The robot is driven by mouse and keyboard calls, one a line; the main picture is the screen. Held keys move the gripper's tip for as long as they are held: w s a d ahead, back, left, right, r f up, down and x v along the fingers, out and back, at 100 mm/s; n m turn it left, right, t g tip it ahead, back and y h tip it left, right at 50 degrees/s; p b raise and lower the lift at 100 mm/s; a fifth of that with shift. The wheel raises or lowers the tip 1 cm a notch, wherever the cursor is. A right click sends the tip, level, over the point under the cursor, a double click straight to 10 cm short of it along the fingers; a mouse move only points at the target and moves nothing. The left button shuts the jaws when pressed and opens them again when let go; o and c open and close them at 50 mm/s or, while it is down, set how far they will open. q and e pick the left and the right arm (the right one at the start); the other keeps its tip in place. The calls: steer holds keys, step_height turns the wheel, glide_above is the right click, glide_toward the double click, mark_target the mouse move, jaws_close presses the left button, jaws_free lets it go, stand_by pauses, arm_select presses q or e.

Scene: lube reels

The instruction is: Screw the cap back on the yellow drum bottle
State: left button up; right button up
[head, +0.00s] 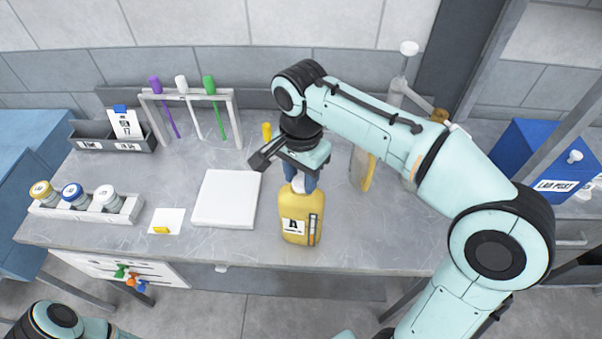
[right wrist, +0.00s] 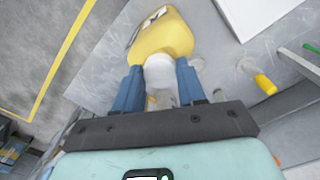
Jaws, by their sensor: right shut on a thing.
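The yellow drum bottle (head: 296,226) stands upright near the front edge of the bench, with a white label marked "A" on its front. My right gripper (head: 300,184) points down over its top. The white cap (right wrist: 160,70) sits between the blue fingers of my right gripper (right wrist: 160,88) in the right wrist view, in line with the top of the yellow bottle (right wrist: 163,38). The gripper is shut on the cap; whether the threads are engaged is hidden. Only part of my left arm shows at the lower left; its gripper is out of view.
A white square board (head: 226,199) lies left of the bottle. A tray of small jars (head: 85,208) stands at the far left. A rack with coloured tools (head: 187,95) is behind. A blue box (head: 545,160) is at the right. Bare bench lies right of the bottle.

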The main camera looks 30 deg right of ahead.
steer(key=m, duration=0.3)
steer(key=shift+m, duration=1.1)
steer(key=m, duration=0.2)
steer(key=shift+m, duration=1.5)
steer(key=shift+m, duration=0.9)
steer(key=m, duration=0.3)
steer(key=shift+f, duration=0.1)
